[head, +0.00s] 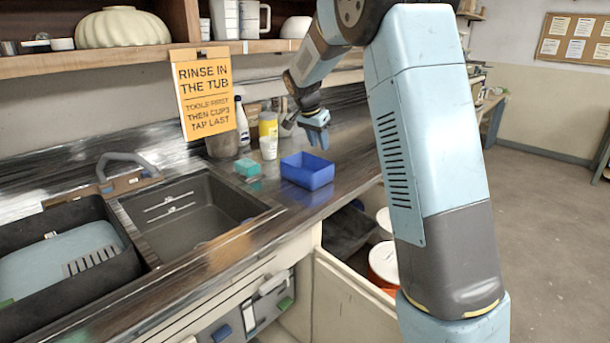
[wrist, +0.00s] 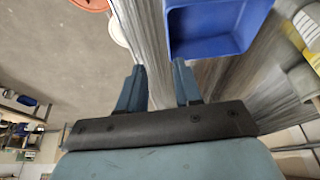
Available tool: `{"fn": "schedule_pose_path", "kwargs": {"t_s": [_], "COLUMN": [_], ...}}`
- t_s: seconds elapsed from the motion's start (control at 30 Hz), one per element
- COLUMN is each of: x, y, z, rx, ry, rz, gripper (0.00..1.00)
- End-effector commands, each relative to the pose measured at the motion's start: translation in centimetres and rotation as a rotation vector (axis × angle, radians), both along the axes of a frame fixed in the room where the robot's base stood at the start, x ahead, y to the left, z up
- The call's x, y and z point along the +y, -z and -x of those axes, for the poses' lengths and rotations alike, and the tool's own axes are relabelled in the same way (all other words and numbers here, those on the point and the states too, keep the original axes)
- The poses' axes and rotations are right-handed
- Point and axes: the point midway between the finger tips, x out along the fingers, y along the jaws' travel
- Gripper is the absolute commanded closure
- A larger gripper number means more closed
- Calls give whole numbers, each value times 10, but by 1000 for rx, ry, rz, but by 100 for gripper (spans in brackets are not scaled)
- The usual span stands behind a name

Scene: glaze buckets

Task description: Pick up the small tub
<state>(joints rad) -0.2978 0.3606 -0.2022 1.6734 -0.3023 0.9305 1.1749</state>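The small tub is a blue, open-topped rectangular box (head: 307,174) on the counter, right of the sink. It looks empty. In the wrist view the tub (wrist: 208,30) is at the top, right of centre, ahead of my fingertips and partly cut off by the frame edge. My gripper (head: 317,136) is above the counter at the tub's far side, not touching it as far as I can see. In the wrist view my gripper (wrist: 158,72) has its two fingers apart with nothing between them.
A teal block (head: 247,168) lies left of the tub. A white cup (head: 268,148), a yellow container (head: 268,125) and bottles stand behind. An open drawer with buckets (head: 383,262) is below the counter.

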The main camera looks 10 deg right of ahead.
Motion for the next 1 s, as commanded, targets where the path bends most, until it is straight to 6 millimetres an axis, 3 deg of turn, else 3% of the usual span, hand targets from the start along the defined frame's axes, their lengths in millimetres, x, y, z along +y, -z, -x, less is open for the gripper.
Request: {"fn": "schedule_pose_path", "kwargs": {"t_s": [0.1, 0.27, 0.7, 1.0], "x": [5, 6, -15, -20], "y": [13, 23, 86, 101], "z": [-15, -23, -38, -41], "rx": [-4, -7, -6, -8], "ry": [28, 46, 45, 44], "rz": [13, 20, 19, 19], "gripper": [66, 66, 66, 66]}}
